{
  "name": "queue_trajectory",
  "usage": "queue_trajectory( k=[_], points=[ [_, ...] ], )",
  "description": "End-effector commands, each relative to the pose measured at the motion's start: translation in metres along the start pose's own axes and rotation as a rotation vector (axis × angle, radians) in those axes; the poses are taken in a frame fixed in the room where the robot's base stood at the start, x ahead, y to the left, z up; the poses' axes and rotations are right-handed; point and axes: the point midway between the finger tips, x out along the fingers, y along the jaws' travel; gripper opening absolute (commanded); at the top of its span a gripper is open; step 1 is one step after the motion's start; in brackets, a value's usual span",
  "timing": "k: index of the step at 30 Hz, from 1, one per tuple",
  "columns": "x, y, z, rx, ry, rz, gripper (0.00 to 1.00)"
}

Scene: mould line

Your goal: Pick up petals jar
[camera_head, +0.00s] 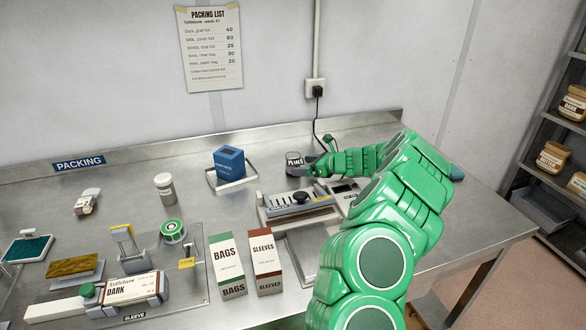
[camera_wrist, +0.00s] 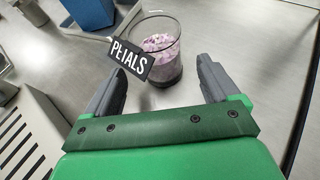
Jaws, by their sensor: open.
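The petals jar (camera_head: 294,161) stands upright on the steel table, at the back right of the packing area. In the wrist view the petals jar (camera_wrist: 157,58) is a clear round vessel holding pale purple petals, with a dark "PETALS" tag (camera_wrist: 132,58) on its front left. My gripper (camera_wrist: 162,82) is open, its two grey fingers pointing toward the jar, one to each side of its near part. I cannot tell whether a finger touches it. In the head view my gripper (camera_head: 308,169) is at the jar's right side, partly hidden by my own wrist.
A blue box (camera_head: 230,163) on a small tray stands left of the jar. The sealer-like device (camera_head: 297,204) with a black knob lies in front. Bags (camera_head: 227,265) and sleeves (camera_head: 266,262) boxes stand nearer. A black cable (camera_head: 316,120) runs down behind the jar.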

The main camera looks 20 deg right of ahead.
Motion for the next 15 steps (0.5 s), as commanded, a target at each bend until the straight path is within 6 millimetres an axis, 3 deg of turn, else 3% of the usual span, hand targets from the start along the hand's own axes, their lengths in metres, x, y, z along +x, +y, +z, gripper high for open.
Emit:
queue_trajectory(
  k=[6,15],
  points=[
    [0.025,0.000,-0.002,0.000,0.003,0.000,0.88],
    [0.029,0.000,-0.001,0.001,0.001,0.000,0.85]
  ],
)
